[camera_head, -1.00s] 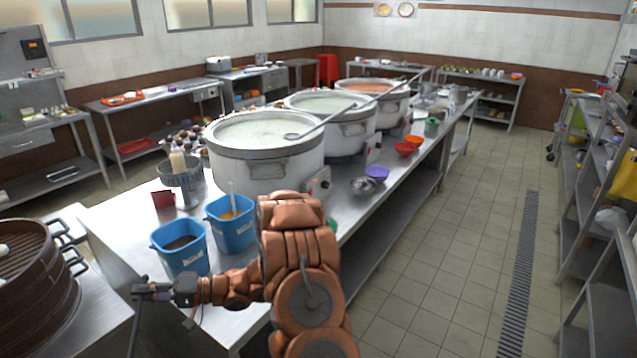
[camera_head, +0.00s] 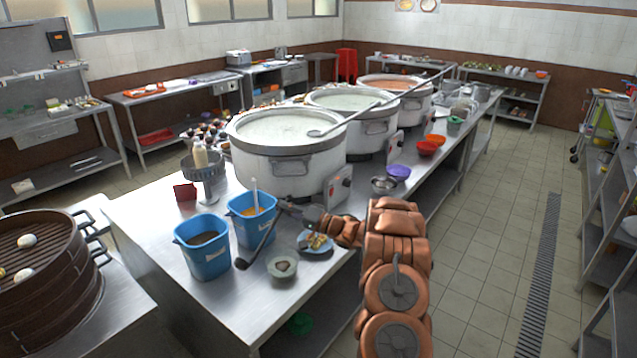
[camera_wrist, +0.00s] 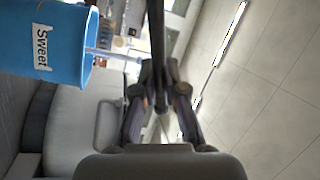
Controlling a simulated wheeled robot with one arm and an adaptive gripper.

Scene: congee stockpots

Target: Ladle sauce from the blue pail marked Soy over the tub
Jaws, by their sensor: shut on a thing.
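The left blue pail (camera_head: 207,262) holds dark sauce; its label is too small to read. The right blue pail (camera_head: 262,229) holds something orange with a pale handle sticking up; the wrist view shows a blue pail labelled Sweet (camera_wrist: 40,45). My gripper (camera_head: 285,206) is shut on a dark ladle, near the right pail's rim. The ladle (camera_head: 260,242) slants down-left in front of the right pail; its bowl appears between the left pail and the tub. The ladle's handle (camera_wrist: 156,40) also shows between the fingers (camera_wrist: 158,95). The small pale tub (camera_head: 282,280) has a dark patch inside.
A plate of food (camera_head: 325,252) sits beside the tub, close to my arm. Large stockpots (camera_head: 290,165) line the counter behind, with a long ladle across them. A bamboo steamer (camera_head: 60,290) stands at left. The counter's front-left surface is clear (camera_head: 150,225).

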